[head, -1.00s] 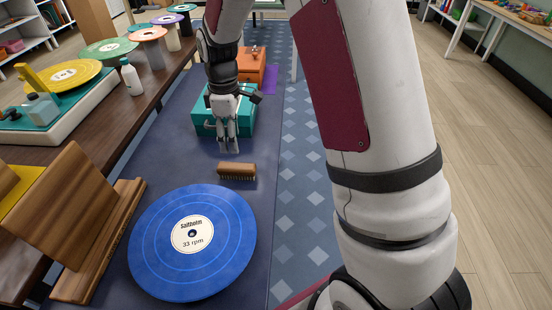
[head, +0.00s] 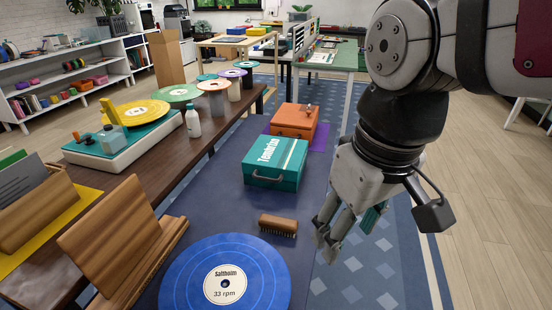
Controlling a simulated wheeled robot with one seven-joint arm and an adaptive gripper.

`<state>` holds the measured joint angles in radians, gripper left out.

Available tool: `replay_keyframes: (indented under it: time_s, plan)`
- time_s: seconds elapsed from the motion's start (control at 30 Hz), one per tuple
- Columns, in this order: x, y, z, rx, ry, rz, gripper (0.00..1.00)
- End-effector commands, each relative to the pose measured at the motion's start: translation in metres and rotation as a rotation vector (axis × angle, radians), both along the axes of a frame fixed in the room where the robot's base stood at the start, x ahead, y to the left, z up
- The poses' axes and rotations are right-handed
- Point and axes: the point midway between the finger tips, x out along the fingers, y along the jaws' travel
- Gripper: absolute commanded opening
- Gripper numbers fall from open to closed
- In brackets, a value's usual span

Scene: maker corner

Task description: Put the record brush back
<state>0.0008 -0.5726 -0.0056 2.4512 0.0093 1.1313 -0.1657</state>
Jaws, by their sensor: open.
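The record brush (head: 278,225), with a brown wooden back and dark bristles, lies on the dark blue table top (head: 225,208), between the blue record and the teal case. My gripper (head: 328,245) is open and empty. It hangs to the right of the brush, apart from it, by the table's right edge. A small teal piece shows behind the fingers; I cannot tell what it is.
A blue record (head: 250,285) lies in front, beside a wooden stand (head: 150,245). A teal case (head: 272,182) and an orange case (head: 295,119) stand behind. A turntable with a yellow record (head: 137,112) and a white bottle (head: 193,122) are on the brown bench at left.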

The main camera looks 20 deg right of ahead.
Motion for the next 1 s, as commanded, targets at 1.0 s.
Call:
replay_keyframes:
  time_s: [1.0]
  plan:
    - [-0.056,-0.002,0.061,0.021,-0.127,-0.157,0.52]
